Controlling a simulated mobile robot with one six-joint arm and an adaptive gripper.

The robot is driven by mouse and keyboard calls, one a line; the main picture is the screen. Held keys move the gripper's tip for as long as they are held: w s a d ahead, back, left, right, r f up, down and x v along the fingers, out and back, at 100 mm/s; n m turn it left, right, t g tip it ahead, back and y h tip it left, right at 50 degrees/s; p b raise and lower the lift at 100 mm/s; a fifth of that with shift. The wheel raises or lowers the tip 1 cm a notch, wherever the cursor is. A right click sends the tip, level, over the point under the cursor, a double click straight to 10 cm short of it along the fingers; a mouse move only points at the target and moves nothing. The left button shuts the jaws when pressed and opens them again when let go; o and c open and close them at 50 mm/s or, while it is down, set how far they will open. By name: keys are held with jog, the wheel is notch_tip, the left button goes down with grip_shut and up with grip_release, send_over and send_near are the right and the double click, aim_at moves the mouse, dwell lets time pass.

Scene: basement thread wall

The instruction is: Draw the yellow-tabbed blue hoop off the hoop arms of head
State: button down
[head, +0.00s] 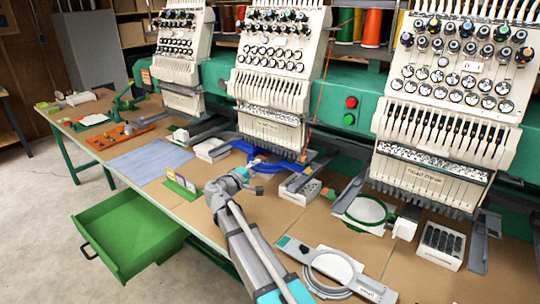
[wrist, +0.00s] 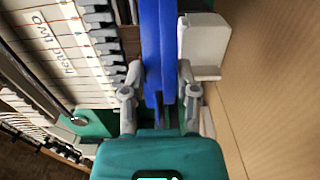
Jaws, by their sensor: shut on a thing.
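The blue hoop (head: 277,168) sits low under the middle embroidery head (head: 270,110), between two grey hoop arms (head: 296,181). In the wrist view the blue hoop (wrist: 158,45) is an upright blue band between my fingers. My gripper (head: 246,174) is at the hoop's near edge, and in the wrist view my gripper (wrist: 161,82) is shut on the band. The head beside it in the wrist view (wrist: 68,45) reads "head two". I cannot make out the yellow tab. My fingers hide part of the band.
White boxes stand either side of the hoop, one on the left (head: 211,150) and one on the right (head: 299,194). A green stand with cards (head: 181,184) is left of my arm. A green drawer (head: 130,232) hangs open. The right head holds a green-rimmed hoop (head: 365,211).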

jog(key=v, duration=1)
jog(key=shift+s+a, duration=0.25)
dwell(1.8)
jog(key=shift+c, duration=1.5)
grip_release()
jog(key=shift+s, duration=0.1)
jog(key=v, duration=1.2)
